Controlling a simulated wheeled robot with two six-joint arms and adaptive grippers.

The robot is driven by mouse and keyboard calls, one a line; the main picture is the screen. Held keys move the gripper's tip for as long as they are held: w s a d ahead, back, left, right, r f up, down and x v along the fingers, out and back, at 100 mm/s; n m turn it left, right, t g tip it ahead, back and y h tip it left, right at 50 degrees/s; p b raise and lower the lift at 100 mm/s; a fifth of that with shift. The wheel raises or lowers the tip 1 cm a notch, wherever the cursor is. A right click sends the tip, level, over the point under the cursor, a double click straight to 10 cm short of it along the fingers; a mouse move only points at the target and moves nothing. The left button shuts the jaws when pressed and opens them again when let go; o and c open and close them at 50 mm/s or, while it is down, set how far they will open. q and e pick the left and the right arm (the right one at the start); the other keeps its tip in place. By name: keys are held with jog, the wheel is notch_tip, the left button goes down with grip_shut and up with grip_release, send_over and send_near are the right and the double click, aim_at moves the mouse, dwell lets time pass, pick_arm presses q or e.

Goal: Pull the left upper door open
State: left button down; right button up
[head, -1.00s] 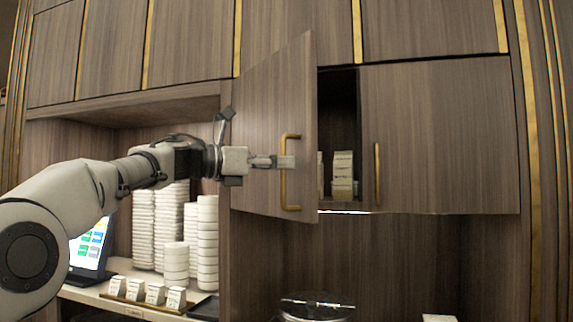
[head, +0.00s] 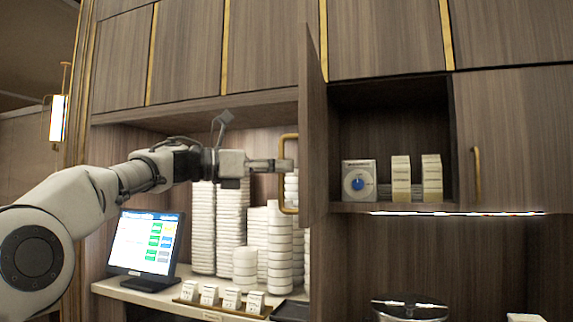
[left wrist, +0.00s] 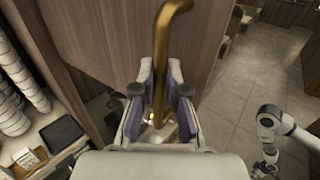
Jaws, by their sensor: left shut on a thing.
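The left upper door (head: 313,130) stands wide open, seen nearly edge-on in the head view, with the cupboard interior showing to its right. Its brass handle (head: 283,172) is on the door's left side in the picture. My left gripper (head: 284,165) is shut on the handle. In the left wrist view the handle (left wrist: 160,80) runs between the two fingers of the left gripper (left wrist: 160,108), and the door (left wrist: 105,40) lies behind it.
The open cupboard holds a white box with a blue dial (head: 358,181) and cream cartons (head: 401,178). The right upper door (head: 515,140) is closed. Below left are stacked white dishes (head: 232,225), a lit screen (head: 146,243) and a tray (head: 215,308) of small cartons.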

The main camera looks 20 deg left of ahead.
pick_arm(q)
jog(key=shift+a+r, duration=0.1)
jog(key=shift+a, duration=0.95)
pick_arm(e)
jog(key=shift+s+a+r, duration=0.1)
jog(key=shift+a, duration=0.3)
pick_arm(q)
jog(key=shift+r, duration=0.1)
jog(key=c, duration=1.3)
grip_release()
jog(key=shift+c, duration=0.2)
jog(key=shift+o, duration=0.7)
jog(key=shift+w+d, duration=0.15)
jog(key=v, duration=1.1)
jog(key=shift+a, duration=0.25)
pick_arm(e)
jog(key=shift+d, duration=0.1)
pick_arm(q)
jog(key=shift+f, duration=0.25)
